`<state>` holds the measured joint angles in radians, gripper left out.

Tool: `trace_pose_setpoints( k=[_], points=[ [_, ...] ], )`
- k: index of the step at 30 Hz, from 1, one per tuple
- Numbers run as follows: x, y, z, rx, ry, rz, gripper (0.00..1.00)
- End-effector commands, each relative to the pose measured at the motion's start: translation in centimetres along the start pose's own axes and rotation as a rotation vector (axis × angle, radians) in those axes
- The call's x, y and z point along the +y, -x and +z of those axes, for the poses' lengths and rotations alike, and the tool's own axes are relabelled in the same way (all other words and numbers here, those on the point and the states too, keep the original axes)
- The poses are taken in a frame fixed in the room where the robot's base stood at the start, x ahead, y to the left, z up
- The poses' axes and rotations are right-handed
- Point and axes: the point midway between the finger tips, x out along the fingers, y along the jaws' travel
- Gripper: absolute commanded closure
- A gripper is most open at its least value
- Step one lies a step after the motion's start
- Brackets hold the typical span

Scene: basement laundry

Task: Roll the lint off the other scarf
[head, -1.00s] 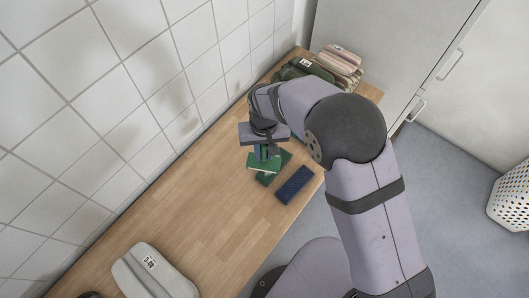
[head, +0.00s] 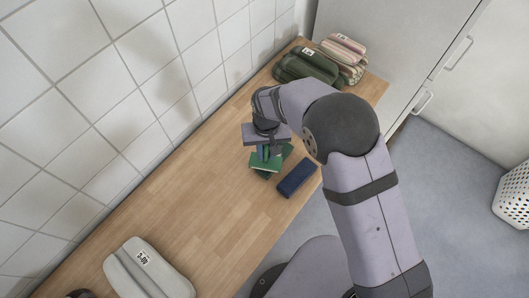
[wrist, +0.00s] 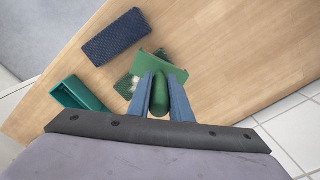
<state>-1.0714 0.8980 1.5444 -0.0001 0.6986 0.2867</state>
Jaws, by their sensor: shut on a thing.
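My gripper (head: 266,148) is shut on the upright green handle of a lint roller; its blue fingers (wrist: 160,95) sit either side of the handle in the wrist view. The roller's wide green head (head: 264,167) is low over a dark green scarf (head: 286,151) and covers much of it. In the wrist view a pale patch shows on this scarf (wrist: 126,84) beside the roller head (wrist: 160,66). I cannot tell whether the head touches the cloth. A navy scarf (head: 297,178) lies flat to the right, apart from the roller; it also shows in the wrist view (wrist: 115,37).
A teal open holder (wrist: 80,93) stands near the scarves in the wrist view. Folded dark green (head: 303,68) and striped (head: 343,55) textiles sit at the far end. A grey folded textile (head: 145,272) lies at the near end. The wooden counter (head: 205,205) between is clear.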

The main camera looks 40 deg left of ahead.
Motion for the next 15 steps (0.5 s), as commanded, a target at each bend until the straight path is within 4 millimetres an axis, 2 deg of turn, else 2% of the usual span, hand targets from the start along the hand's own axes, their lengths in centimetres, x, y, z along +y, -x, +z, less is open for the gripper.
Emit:
trace_pose_setpoints(
  k=[15],
  points=[
    [3.5, -0.3, -3.4, -0.001, -0.001, 0.001, 1.00]
  ],
)
